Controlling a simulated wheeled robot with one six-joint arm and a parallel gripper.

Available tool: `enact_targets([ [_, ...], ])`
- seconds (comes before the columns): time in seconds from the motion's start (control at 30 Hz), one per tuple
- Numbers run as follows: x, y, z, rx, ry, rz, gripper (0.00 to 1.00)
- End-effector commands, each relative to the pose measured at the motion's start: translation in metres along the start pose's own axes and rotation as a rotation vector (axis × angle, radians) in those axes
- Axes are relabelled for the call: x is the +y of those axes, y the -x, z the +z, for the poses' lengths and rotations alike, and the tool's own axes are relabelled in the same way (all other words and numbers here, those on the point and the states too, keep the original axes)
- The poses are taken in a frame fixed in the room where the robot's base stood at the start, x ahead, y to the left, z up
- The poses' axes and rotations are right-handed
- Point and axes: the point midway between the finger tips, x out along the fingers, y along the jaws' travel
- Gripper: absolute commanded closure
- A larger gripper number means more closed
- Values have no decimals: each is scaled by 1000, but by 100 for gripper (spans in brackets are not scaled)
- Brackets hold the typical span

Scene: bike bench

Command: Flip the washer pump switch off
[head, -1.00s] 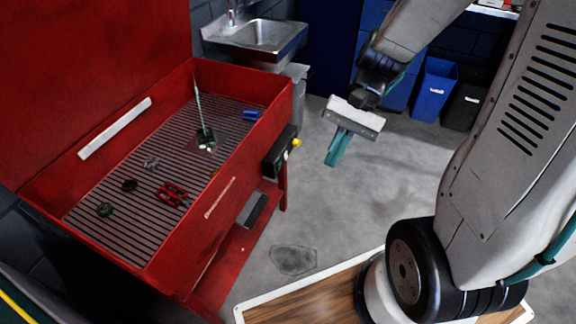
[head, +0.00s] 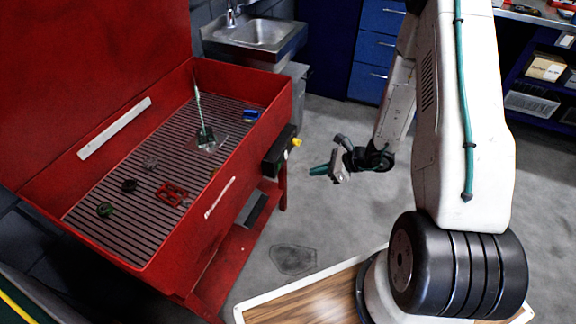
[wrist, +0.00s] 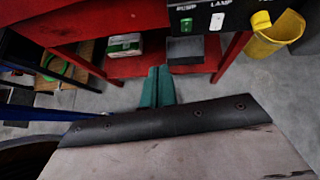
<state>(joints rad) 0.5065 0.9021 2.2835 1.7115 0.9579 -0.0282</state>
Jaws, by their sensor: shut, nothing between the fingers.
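The washer's black switch box (head: 277,152) is on the right outer side of the red parts washer (head: 222,200). In the wrist view its lower part (wrist: 190,35) shows at the top, with a green pump switch (wrist: 186,25) under the PUMP label and a white switch (wrist: 216,21) under the LAMP label. I cannot tell which way the pump switch is tilted. My gripper (head: 313,171) has teal fingers, shut and empty. It is in the air to the right of the switch box, apart from it. In the wrist view the fingertips (wrist: 158,72) sit below and left of the pump switch.
A yellow bucket-like thing (wrist: 274,36) is right of the panel in the wrist view. A boxed item (wrist: 124,44) lies on the red lower shelf. The sink (head: 262,32) and blue cabinet (head: 376,47) stand behind. The grey floor around my gripper is clear.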

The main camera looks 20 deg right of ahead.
Motion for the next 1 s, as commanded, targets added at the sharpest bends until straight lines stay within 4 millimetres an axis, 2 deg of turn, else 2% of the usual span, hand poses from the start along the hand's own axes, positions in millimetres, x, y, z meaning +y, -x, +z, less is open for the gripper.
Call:
enact_targets([
  [0.1,-23,0,-5,23,-49,-90,100],
  [0.2,-32,1,-7,34,-71,-128,100],
  [0.67,-34,-2,-9,43,-76,-135,100],
  [0.83,-35,-24,-10,43,-75,-132,100],
  [1.0,-40,-59,-11,43,-75,-131,100],
])
